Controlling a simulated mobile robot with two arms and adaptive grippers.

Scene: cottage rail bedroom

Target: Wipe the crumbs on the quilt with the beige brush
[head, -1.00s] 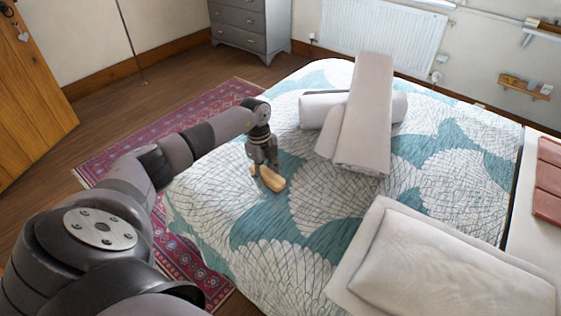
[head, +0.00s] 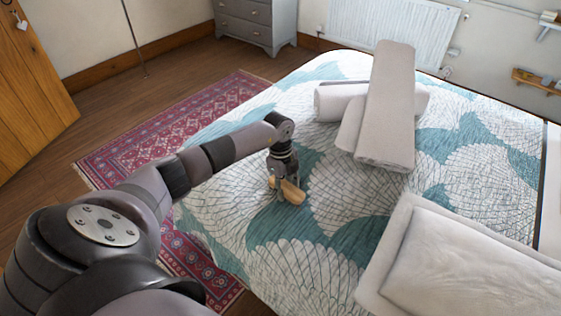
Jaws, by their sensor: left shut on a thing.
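The beige brush (head: 292,193) is held low at the quilt's surface, near the left side of the bed. My left gripper (head: 283,187) points down and is shut on the brush, hiding part of it. Whether the brush touches the quilt is hard to tell. The quilt (head: 310,258) is white and teal with a fan-like leaf pattern and covers the bed. I cannot make out any crumbs on it at this size. My right gripper is not in view.
Rolled and folded grey towels (head: 387,110) lie on the quilt beyond the brush. Pale pillows (head: 465,262) lie at the lower right. A red patterned rug (head: 180,125) is on the floor left of the bed. Quilt between brush and pillows is clear.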

